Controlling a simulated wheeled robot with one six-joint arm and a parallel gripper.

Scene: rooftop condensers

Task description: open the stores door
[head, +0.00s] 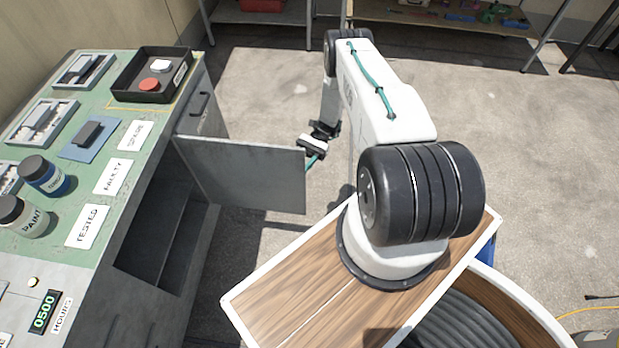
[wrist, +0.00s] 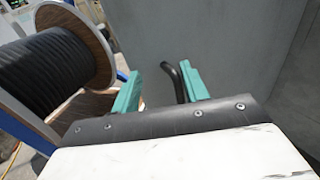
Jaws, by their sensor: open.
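The stores door (head: 245,172) is a flat grey panel on the front of the workbench cabinet (head: 190,235). It stands swung well out from the front, and the dark inside with a shelf shows. My gripper (head: 312,162) is at the door's outer end, partly hidden behind it in the head view. In the wrist view, my gripper (wrist: 160,76) has its two teal fingers apart. The black door handle (wrist: 176,84) shows between them, close to the right finger; I cannot tell if they touch. The door face (wrist: 225,50) fills the view behind.
The bench top (head: 75,140) holds jars, a black tray (head: 150,88) with buttons, and labels. A drawer handle (head: 200,103) is above the door. A cable reel (wrist: 58,65) shows at left in the wrist view. Floor (head: 265,75) beyond the door is clear.

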